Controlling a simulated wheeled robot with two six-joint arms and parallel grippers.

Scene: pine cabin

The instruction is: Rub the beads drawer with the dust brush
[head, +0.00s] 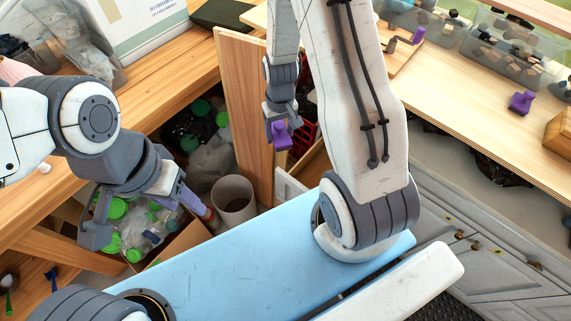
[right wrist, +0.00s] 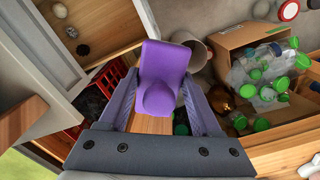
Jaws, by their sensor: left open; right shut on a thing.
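My right gripper (head: 280,122) is shut on a purple piece, apparently the dust brush (head: 282,136), and holds it in the air. In the right wrist view the purple brush (right wrist: 162,72) sits between the two fingers; its bristles cannot be made out. An open wooden drawer (right wrist: 112,22) with a few small round beads shows at the upper left of that view, left of the brush and apart from it in the picture. In the head view the drawer is mostly hidden behind my right arm. My left gripper (head: 142,218) is open and empty at the left.
A cardboard box of bottles (right wrist: 235,40) stands on the floor, with a grey bin (head: 234,198) beside it. A red crate (right wrist: 100,92) is near the drawer. Another purple-handled thing (head: 521,102) lies on the right wooden worktop (head: 455,85). Grey cabinets (head: 500,265) stand at the right.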

